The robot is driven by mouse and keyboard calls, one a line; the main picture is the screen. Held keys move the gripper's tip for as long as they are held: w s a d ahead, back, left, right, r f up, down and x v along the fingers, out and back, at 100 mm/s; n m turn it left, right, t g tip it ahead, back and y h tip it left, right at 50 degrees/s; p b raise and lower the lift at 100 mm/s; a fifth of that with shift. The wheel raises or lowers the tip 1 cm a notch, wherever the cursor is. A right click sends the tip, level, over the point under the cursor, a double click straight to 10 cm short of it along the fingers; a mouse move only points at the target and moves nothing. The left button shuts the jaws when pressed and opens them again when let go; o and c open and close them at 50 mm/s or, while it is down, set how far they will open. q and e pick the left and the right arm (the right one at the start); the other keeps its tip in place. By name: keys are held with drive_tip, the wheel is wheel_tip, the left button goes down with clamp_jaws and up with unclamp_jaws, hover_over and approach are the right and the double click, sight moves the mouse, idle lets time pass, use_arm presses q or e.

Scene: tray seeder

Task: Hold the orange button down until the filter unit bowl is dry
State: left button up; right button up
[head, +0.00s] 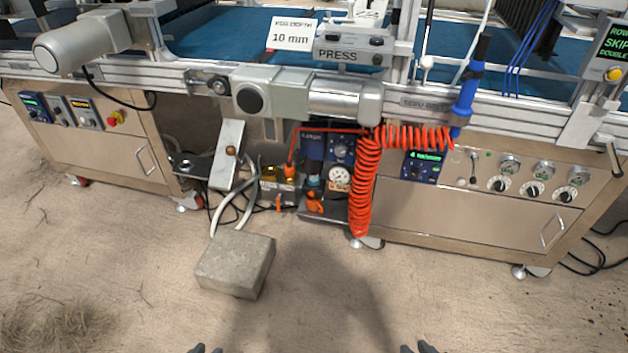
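The filter unit (312,150) hangs under the machine's middle, with a dark blue top and a gauge (339,178) to its right. Its small bowl (314,183) looks bluish; at this size I cannot tell whether there is water in it. An orange part that looks like the button (314,203) sits just below the bowl. My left gripper (207,349) and my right gripper (418,348) show only their fingertips at the bottom edge. Each has its fingertips apart and nothing visible between them. Both are well in front of the filter unit, touching nothing visible.
A coiled orange hose (365,185) hangs right of the filter unit. A concrete block (236,263) on the sandy floor stands front left, with pale hoses rising from it. Steel cabinets (130,155) flank the gap, the right cabinet (450,215) bearing knobs. The floor ahead is open.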

clamp_jaws()
drive_tip(key=shift+s+f, duration=0.1)
idle(1.6)
